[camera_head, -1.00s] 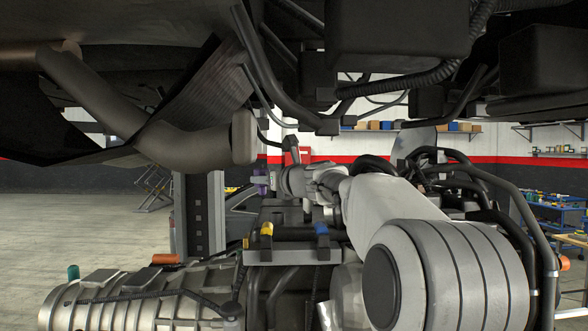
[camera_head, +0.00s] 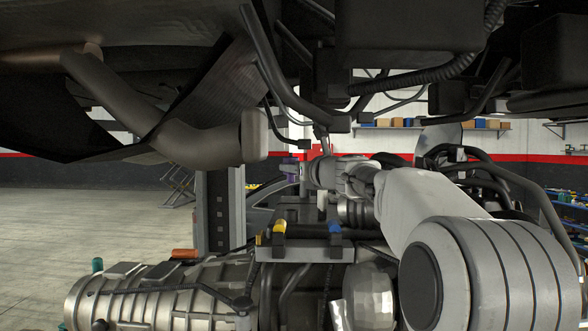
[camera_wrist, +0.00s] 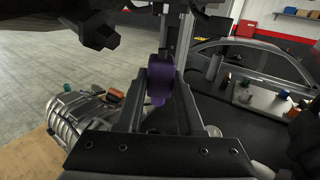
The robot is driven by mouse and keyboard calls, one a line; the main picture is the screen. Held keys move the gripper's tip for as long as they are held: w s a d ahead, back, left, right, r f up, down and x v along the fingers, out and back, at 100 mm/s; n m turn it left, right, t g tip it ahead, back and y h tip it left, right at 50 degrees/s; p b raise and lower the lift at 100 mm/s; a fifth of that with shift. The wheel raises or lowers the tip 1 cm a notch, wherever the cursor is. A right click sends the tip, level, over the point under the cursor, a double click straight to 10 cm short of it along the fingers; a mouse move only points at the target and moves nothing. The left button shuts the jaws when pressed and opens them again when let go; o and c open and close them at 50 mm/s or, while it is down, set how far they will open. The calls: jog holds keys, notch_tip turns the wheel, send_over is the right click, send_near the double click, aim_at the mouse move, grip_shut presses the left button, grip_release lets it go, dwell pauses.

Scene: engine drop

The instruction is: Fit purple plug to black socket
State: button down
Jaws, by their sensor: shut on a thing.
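The purple plug (camera_head: 290,164) is between the fingers of my gripper (camera_head: 300,171), beneath the vehicle's underside. In the wrist view, the plug (camera_wrist: 157,84) sits upright between the two dark fingers of my gripper (camera_wrist: 160,82), which is shut on it. A small dark connector (camera_head: 303,144) at the end of a hanging cable is just above the plug in the head view. It may be the black socket, but I cannot tell for sure. I cannot tell whether it touches the plug.
The engine and gearbox (camera_head: 165,298) lie below, with yellow and blue plugs (camera_head: 334,228) on a grey bracket. A thick pipe (camera_head: 190,143) hangs at left and a corrugated hose (camera_head: 430,85) at upper right. A grey post (camera_head: 217,215) stands behind. Open floor lies at left.

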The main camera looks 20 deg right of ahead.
jog(key=shift+f+b, duration=2.5)
jog(key=shift+f, duration=0.3)
jog(key=shift+f+b, duration=1.45)
jog(key=shift+f, duration=0.15)
jog(key=shift+c, duration=2.3)
grip_release()
jog(key=shift+s, duration=0.15)
